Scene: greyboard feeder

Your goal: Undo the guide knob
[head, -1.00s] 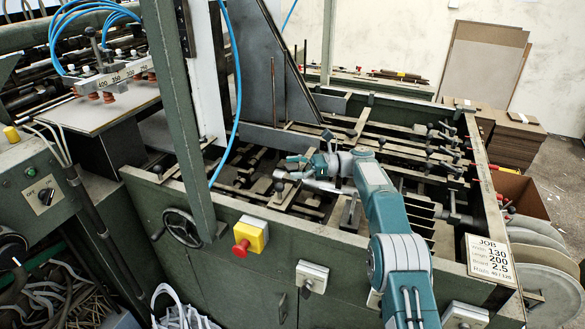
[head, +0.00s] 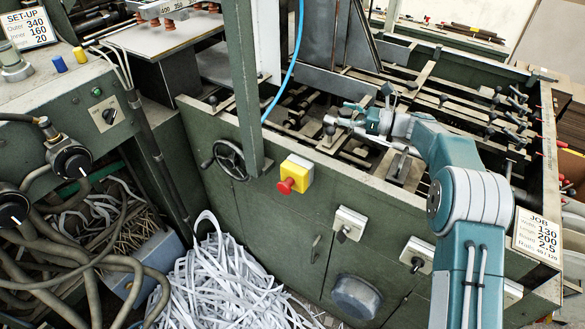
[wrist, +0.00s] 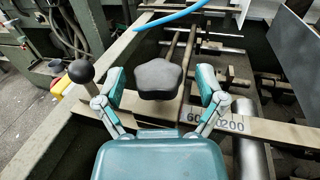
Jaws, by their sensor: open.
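The guide knob, a black lobed knob (wrist: 158,78), stands on a flat metal bar (wrist: 185,117) with a printed scale. My gripper (wrist: 165,85) is open, with one finger on each side of the knob. Gaps show between the knob and both fingers, so nothing is gripped. In the head view my gripper (head: 352,114) reaches over the machine's front wall to the guide bars, and I cannot make out the lobed knob there. A ball-headed handle (wrist: 82,72) stands just left of the left finger.
A blue hose (wrist: 180,14) crosses beyond the knob. The green front wall (head: 300,165) carries a yellow box with a red button (head: 290,176) and a handwheel (head: 229,160). Several bars and knobs crowd the bed. White paper strips (head: 220,270) lie on the floor.

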